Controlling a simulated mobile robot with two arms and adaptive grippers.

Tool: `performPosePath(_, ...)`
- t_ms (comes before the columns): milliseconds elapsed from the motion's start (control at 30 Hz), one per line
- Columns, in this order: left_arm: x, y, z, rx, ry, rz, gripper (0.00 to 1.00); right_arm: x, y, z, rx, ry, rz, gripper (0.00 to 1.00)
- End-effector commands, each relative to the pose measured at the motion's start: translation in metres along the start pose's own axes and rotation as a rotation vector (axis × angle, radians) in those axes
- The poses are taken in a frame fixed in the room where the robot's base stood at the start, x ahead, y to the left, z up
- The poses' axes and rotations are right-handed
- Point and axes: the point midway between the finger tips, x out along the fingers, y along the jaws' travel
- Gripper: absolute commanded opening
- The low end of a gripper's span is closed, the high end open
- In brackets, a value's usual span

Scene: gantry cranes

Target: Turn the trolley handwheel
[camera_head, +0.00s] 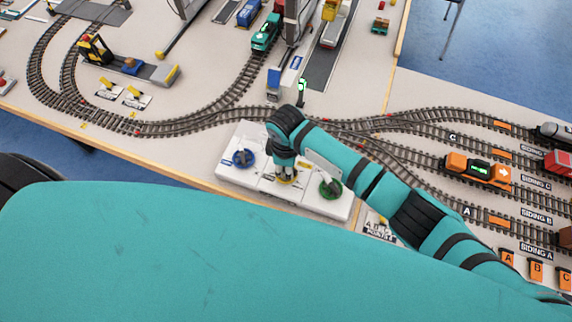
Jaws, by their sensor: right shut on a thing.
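A white control panel (231,178) stands near the table's front edge and carries a blue handwheel (243,158) on the left, a green handwheel (330,187) on the right and a yellow handwheel (286,181) between them. I cannot read which one is labelled as the trolley handwheel. My right gripper (286,175) points down at the middle of the panel and is shut on the yellow handwheel, which it mostly hides. My left gripper is not in view.
Railway tracks (215,119) run close behind the panel. A gantry crane leg (295,60) and a teal locomotive (266,34) stand behind it. An orange locomotive (478,170) is on the sidings at right. A yellow-and-black crane model (95,50) is at the back left.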

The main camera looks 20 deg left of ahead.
Motion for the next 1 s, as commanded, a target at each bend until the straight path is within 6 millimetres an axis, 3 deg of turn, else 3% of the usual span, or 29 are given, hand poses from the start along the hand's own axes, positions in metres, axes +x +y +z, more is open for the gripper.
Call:
performPosePath(300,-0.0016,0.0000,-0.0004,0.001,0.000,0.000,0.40,-0.0014,0.0009,-0.0009,-0.112,0.002,0.003,0.00)
performPosePath(833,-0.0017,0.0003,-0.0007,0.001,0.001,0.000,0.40,-0.0015,0.0009,-0.0012,-0.133,0.003,0.004,0.00)
performPosePath(867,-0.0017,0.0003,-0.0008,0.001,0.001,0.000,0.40,-0.0015,0.0009,-0.0011,-0.133,0.003,0.004,0.16)
performPosePath(1000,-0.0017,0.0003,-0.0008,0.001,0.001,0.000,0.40,-0.0011,0.0006,-0.0009,-0.132,0.002,0.003,0.35)
